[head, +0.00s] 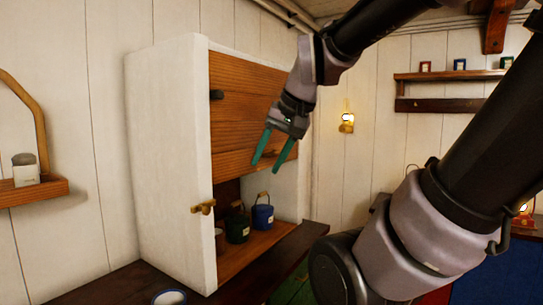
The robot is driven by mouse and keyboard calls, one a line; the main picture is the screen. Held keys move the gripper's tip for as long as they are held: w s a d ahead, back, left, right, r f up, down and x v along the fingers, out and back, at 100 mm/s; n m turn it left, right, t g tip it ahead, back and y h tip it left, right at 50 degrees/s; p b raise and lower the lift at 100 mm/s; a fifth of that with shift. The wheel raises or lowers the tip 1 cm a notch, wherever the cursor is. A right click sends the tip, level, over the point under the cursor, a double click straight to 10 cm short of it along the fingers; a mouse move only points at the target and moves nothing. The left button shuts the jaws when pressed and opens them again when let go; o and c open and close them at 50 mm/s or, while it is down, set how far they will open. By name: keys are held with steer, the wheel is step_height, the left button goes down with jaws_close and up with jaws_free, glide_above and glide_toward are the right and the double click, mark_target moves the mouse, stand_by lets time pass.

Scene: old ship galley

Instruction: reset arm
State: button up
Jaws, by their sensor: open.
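My gripper (273,149) has two teal fingers that stand apart and point down, with nothing between them. It hangs in front of the wooden front panel (240,105) of a white cabinet (165,165). I cannot tell whether the fingers touch the panel. My arm reaches in from the upper right, bent, with its thick lower links filling the right side of the head view.
Inside the cabinet's lower opening stand a green pot (237,228), a blue pot (262,217) and a partly hidden cup (220,242). A brass latch (203,207) sits on the cabinet's edge. A wall shelf (445,76) holds small tins. A lamp (347,122) hangs on the back wall.

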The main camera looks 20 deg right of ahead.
steer(key=shift+s+d+r+n+t, duration=0.2)
steer(key=shift+s+r+n+t, duration=0.2)
steer(key=shift+n, duration=0.1)
